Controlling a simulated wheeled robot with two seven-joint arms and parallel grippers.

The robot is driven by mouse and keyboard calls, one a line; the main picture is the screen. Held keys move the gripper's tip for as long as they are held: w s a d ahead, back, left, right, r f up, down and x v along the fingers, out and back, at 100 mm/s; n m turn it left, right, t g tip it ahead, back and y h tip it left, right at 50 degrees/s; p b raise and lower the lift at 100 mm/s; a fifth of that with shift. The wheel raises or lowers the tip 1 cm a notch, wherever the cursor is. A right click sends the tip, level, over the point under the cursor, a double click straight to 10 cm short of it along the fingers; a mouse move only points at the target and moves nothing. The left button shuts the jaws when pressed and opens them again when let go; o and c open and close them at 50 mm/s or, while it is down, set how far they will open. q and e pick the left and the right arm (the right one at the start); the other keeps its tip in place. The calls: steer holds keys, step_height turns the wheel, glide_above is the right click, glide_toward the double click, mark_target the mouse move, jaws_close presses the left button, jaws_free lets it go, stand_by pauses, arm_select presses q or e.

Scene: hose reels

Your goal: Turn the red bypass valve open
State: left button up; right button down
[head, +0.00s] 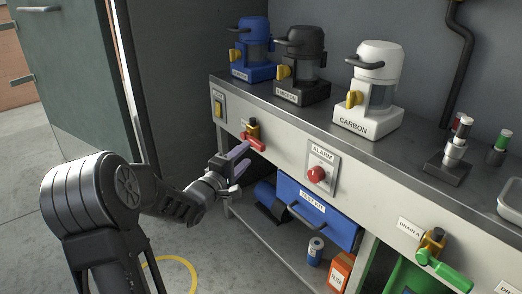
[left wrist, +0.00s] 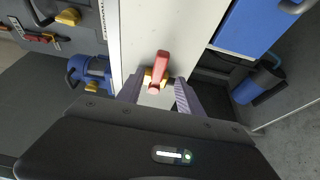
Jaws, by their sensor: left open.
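The red bypass valve handle (head: 252,142) sits on a brass-yellow valve body (head: 252,127) at the front panel of the bench. It also shows in the left wrist view, where the red lever (left wrist: 161,66) lies between and just beyond the fingertips. My left gripper (head: 240,159) is open in front of the panel, just below the handle in the head view. Its fingers (left wrist: 157,90) straddle the line of the lever in the left wrist view. I cannot tell whether they touch it. My right gripper is not in view.
A blue test kit drawer (head: 318,214) and the red alarm button (head: 316,174) are right of the valve. Blue, black and white carbon (head: 379,92) canisters stand on the bench top. A green-handled drain valve (head: 441,266) is at lower right. Floor is free at left.

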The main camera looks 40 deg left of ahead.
mark_target(255, 146)
arm_select(q)
steer(key=shift+w, duration=0.45)
steer(key=w, duration=0.2)
steer(key=w+b, duration=0.1)
steer(key=w, duration=0.1)
steer(key=w+b, duration=0.1)
steer(key=w, duration=0.1)
steer(key=shift+a, duration=0.25)
steer(key=shift+w, duration=0.4)
steer(key=shift+c, duration=0.3)
steer(key=shift+a, duration=0.1)
jaws_close()
stand_by(0.3)
